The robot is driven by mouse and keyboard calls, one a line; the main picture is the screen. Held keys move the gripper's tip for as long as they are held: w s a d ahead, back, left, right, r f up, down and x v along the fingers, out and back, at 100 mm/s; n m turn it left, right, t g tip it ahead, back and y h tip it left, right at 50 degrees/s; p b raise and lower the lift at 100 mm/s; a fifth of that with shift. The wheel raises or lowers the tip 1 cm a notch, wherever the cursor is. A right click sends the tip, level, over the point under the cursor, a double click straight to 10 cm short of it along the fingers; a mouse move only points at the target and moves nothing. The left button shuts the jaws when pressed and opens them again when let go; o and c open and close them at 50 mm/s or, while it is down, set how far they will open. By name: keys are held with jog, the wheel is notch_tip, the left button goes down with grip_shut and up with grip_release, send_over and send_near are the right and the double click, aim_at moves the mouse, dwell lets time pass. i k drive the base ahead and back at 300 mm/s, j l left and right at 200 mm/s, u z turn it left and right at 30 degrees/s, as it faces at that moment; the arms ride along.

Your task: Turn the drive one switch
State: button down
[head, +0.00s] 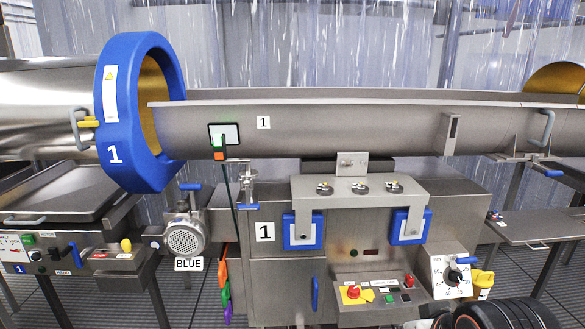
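No label that I can read marks the drive one switch, so I cannot tell which control it is. A white-faced box with a black rotary knob (455,276) and a dial scale is on the right of the central machine. At the far left, a control box (40,256) bears a blue "1" plate, a green button, a red-tipped control and a blue handle (73,254). A sloped panel (380,294) low in the centre has a red mushroom button on yellow, a green button and black switches. My gripper does not show.
A blue-rimmed drum marked 1 (115,120) stands at the left, with a long steel trough (340,125) running right from it. A motor (186,236) labelled BLUE sits below. A yellow container (482,284) is beside the dial box. A steel shelf (535,228) extends right.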

aim_at(353, 291)
jog(key=i+l+u, duration=0.1)
jog(key=u, duration=0.25)
jog(key=i+l+u, duration=0.15)
jog(key=u, duration=0.25)
jog(key=i+l+u, duration=0.1)
jog(key=u, duration=0.25)
jog(key=l, duration=0.1)
